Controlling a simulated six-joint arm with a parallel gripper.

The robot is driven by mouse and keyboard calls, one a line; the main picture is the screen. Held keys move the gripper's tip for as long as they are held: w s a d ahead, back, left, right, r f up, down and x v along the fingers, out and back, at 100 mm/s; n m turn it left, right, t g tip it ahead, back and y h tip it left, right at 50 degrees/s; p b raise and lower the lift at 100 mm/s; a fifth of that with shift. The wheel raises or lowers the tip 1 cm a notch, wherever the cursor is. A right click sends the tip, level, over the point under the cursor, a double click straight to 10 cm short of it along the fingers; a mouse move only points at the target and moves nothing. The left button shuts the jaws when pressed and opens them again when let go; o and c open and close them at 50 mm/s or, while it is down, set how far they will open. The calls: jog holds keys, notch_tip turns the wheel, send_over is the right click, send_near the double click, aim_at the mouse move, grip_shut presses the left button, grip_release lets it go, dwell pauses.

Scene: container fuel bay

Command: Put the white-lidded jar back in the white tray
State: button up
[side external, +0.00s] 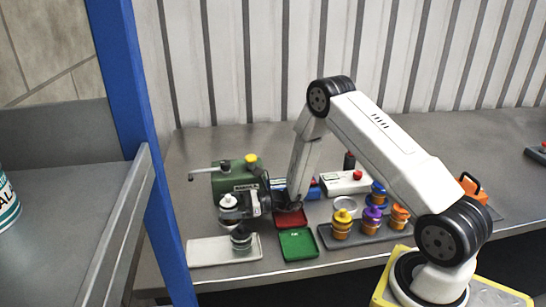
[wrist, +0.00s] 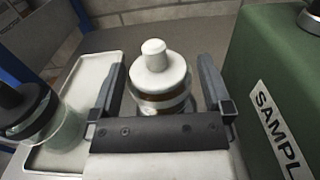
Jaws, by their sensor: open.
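The white-lidded jar (wrist: 158,75) stands between the two fingers of my gripper (wrist: 164,95) in the wrist view. The fingers are apart, with a visible gap on each side of the jar. Its lower part is hidden behind the gripper body. In the side view the white lid (side external: 228,202) shows at my gripper (side external: 232,210), in front of the green machine. The white tray (side external: 212,252) lies at the front left of the bench, and also shows left of the jar in the wrist view (wrist: 93,75). A black-lidded jar (side external: 240,238) stands on the tray's right part.
The green sample machine (wrist: 275,80) is close to the right of my gripper. A red tray (side external: 291,218) and a green tray (side external: 298,244) lie right of the white tray. A grey rack (side external: 362,236) holds several coloured-lid jars. The white tray's left part is clear.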

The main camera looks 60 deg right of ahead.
aim_at(228, 196)
dwell(0.4)
grip_shut()
jog(key=shift+r, duration=0.1)
jog(key=shift+r, duration=1.6)
jog(key=s+r, duration=0.9)
jog(key=s, duration=0.5)
jog(key=shift+a+r, duration=0.3)
jog(key=shift+r, duration=0.05)
